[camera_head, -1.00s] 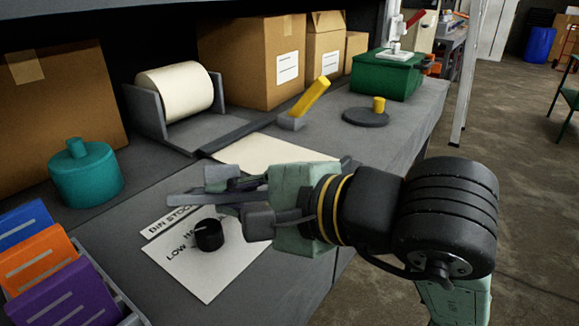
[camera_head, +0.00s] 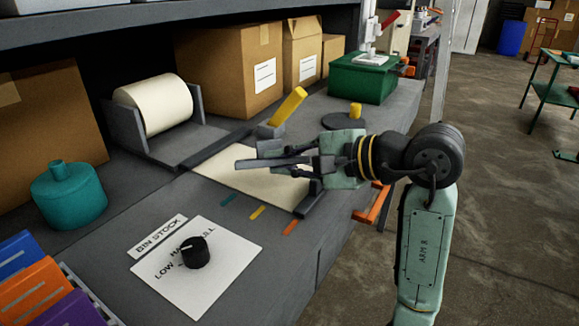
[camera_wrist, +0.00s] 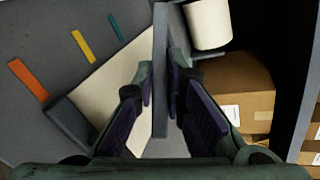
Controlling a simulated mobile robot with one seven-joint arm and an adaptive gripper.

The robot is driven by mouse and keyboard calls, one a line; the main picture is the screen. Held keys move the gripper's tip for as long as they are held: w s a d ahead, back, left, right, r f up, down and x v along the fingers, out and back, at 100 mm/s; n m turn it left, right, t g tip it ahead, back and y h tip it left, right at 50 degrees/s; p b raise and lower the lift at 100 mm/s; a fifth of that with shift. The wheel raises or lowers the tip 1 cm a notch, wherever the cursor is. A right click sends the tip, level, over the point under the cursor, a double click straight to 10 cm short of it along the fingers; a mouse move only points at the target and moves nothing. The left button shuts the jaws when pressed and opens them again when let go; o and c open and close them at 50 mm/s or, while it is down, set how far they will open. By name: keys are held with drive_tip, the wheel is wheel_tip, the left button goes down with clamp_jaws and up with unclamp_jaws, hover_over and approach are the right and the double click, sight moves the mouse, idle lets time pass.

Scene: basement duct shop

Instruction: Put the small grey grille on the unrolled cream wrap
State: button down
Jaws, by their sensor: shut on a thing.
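My gripper (camera_head: 285,160) is shut on the small grey grille (camera_head: 250,163), which shows nearly edge-on as a thin grey bar. In the wrist view the grille (camera_wrist: 160,60) stands upright between the two finger pads. The unrolled cream wrap (camera_head: 232,182) lies flat on the bench, with the gripper and grille above part of it. In the wrist view the wrap (camera_wrist: 103,85) lies mostly to the left of the grille. The grille looks held clear of the wrap; the exact height is hard to tell. The arm hides the wrap's far right part.
The wrap roll (camera_head: 153,105) sits in its grey holder. A yellow-handled lever (camera_head: 288,106) stands behind the wrap, and a dark disc with a yellow knob (camera_head: 344,121) beyond. Coloured strips (camera_head: 257,212) and a dial (camera_head: 195,252) are nearer. Cartons (camera_head: 233,72) line the back.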

drive_tip(key=shift+w+d+r+p, duration=0.1)
drive_tip(key=shift+w+d+p, duration=0.2)
drive_tip(key=shift+w+d, duration=0.25)
wheel_tip(320, 180, down, 3)
drive_tip(key=shift+w+a+f, duration=0.1)
drive_tip(key=shift+f, duration=0.1)
drive_tip(key=shift+f+b, duration=0.25)
drive_tip(key=shift+b, duration=0.05)
drive_tip(key=c, duration=1.7)
unclamp_jaws()
drive_tip(key=shift+r, duration=0.1)
drive_tip(key=shift+o, duration=0.2)
drive_tip(key=shift+r+p, duration=0.2)
drive_tip(key=shift+p, duration=0.9)
drive_tip(key=d+b, duration=0.1)
drive_tip(key=s+d+b, duration=0.1)
drive_tip(key=d, duration=0.1)
drive_tip(key=s+d+b, duration=0.1)
drive_tip(key=shift+d+r+b, duration=0.15)
drive_tip(key=shift+d+b, duration=0.2)
drive_tip(key=shift+b, duration=0.05)
drive_tip(key=v, duration=0.6)
drive_tip(key=shift+a+r+b, duration=0.15)
drive_tip(key=shift+r+b, duration=0.1)
drive_tip(key=shift+b, duration=0.15)
